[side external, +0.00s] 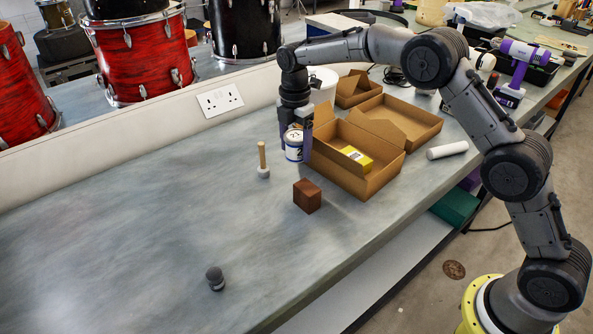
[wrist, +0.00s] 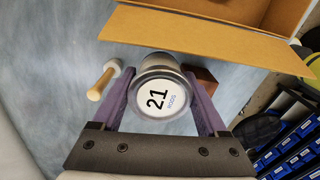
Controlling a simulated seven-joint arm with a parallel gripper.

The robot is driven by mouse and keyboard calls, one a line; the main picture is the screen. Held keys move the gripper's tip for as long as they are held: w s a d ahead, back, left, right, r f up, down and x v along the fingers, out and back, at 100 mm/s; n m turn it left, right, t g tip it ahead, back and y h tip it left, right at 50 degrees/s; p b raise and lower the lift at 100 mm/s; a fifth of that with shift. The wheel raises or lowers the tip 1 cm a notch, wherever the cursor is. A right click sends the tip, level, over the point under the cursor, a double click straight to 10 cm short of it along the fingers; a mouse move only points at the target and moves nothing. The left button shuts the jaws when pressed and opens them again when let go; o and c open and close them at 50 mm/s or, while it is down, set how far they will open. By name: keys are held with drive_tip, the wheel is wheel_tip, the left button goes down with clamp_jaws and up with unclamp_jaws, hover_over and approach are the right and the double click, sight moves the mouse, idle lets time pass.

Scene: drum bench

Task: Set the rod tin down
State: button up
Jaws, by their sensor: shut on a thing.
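The rod tin (side external: 294,146) is a small white and blue can. The tin is beside the left wall of the open cardboard box. I cannot tell whether its base touches the bench (side external: 150,215).
Open cardboard boxes (side external: 338,177) stand right of the tin, one holding a yellow packet (side external: 357,157). A brown block (side external: 307,196), a wooden-handled tool (side external: 263,160) and a dark knob-like object (side external: 215,278) stand on the bench. A white cylinder (side external: 447,150) lies farther right. The left bench is mostly clear.

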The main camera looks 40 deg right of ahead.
wheel_tip(320, 180, down, 8)
drive_tip(key=shift+f, duration=0.15)
idle(0.3)
drive_tip(key=shift+f, duration=0.15)
drive_tip(key=o, duration=1.5)
drive_tip(key=shift+c, duration=0.2)
